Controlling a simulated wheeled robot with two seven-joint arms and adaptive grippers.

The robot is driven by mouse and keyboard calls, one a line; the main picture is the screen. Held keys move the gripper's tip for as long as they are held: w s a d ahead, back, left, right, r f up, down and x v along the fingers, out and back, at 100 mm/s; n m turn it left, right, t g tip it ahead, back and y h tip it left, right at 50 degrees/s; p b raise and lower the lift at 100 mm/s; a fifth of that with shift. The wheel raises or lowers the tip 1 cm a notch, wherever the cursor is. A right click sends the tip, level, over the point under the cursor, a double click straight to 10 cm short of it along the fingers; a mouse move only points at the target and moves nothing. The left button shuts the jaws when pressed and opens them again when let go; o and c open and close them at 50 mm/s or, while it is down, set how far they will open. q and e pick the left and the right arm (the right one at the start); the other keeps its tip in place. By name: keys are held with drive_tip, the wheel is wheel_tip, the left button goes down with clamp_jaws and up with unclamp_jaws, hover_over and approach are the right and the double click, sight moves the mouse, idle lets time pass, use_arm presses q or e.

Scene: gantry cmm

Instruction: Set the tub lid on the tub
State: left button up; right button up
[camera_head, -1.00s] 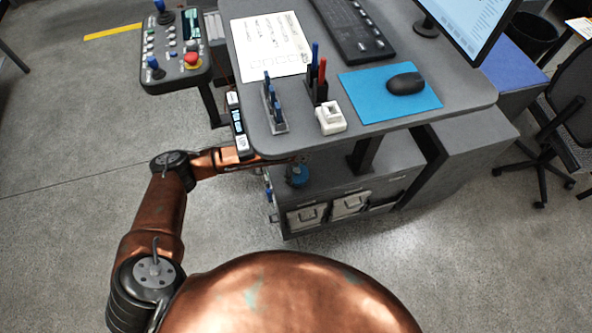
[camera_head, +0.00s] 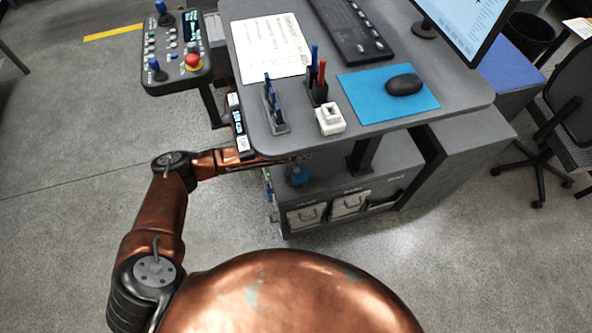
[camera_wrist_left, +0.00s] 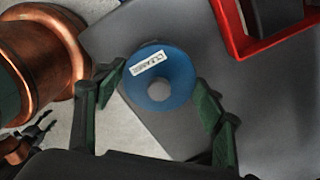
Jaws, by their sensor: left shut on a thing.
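The round blue lid (camera_wrist_left: 178,80) has a grey knob in its middle and a white label. It sits between the fingers of my left gripper (camera_wrist_left: 160,82) in the left wrist view, and the gripper is shut on it. In the head view the left gripper (camera_head: 298,160) is small and partly hidden at the desk's front edge. A blue shape (camera_head: 297,176) shows just below it, over the lower shelf; I cannot tell whether this is the lid or the tub. No tub can be made out clearly. My right gripper is out of view.
The desk top (camera_head: 400,135) overhangs close to my left gripper. It carries a pen holder (camera_head: 318,88), a white block (camera_head: 330,119) and a blue mouse mat (camera_head: 350,85). Drawers (camera_head: 350,204) stand below. A red tray (camera_wrist_left: 244,44) shows in the wrist view.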

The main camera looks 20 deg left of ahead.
use_arm(q)
drive_tip(key=shift+f, duration=0.6)
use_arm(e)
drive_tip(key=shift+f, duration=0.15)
use_arm(q)
drive_tip(key=o, duration=0.9)
drive_tip(key=shift+c, duration=0.2)
drive_tip(key=shift+r, duration=0.1)
